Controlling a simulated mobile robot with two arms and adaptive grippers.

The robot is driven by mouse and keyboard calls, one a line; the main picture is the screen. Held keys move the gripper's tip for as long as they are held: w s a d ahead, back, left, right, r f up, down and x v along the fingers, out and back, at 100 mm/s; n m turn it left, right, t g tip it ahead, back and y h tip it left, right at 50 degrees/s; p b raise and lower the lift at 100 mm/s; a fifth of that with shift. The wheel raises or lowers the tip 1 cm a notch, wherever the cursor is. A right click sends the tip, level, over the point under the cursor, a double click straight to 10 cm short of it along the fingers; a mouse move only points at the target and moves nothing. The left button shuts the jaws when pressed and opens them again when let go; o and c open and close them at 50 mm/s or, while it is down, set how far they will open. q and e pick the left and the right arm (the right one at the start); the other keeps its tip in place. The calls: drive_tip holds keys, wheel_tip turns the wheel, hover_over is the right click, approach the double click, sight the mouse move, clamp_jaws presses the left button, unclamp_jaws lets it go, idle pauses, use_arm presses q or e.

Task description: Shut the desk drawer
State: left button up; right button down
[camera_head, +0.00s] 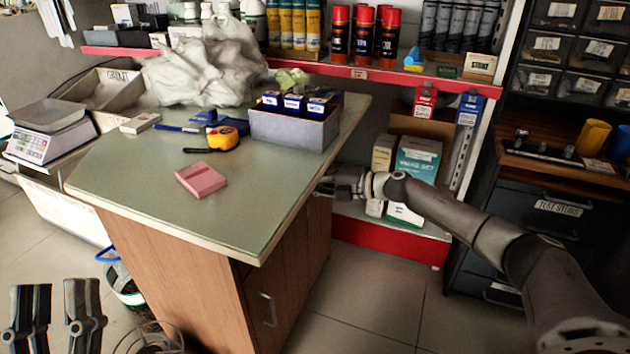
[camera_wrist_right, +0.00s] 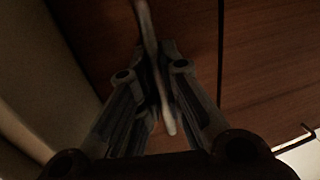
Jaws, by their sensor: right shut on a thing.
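The desk (camera_head: 130,185) has a green top and wooden sides. My right gripper (camera_head: 338,183) is at the desk's right side, just below the edge of the top. In the right wrist view its fingers (camera_wrist_right: 157,95) are closed around a thin pale bar, the drawer handle (camera_wrist_right: 146,25), in front of a brown wooden panel (camera_wrist_right: 95,35). A dark seam runs beside this panel. How far the drawer stands out is hidden in the head view and cannot be told from the wrist view. My left gripper (camera_head: 58,310) is empty, its fingers apart, at the lower left.
A pink block (camera_head: 201,180), a yellow tape measure (camera_head: 222,139) and a box of blue-topped packs (camera_head: 292,128) lie on the desk. A lower door handle (camera_head: 268,309) shows on its side. A red-edged shelf (camera_head: 390,232) stands behind my right gripper. Floor is clear at front right.

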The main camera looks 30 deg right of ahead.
drive_tip(key=shift+w+r, duration=0.1)
drive_tip(key=c, duration=2)
unclamp_jaws()
drive_tip(key=shift+c, duration=0.2)
drive_tip(key=shift+o, duration=1)
drive_tip(key=shift+w+a, duration=0.1)
drive_tip(key=v, duration=1.2)
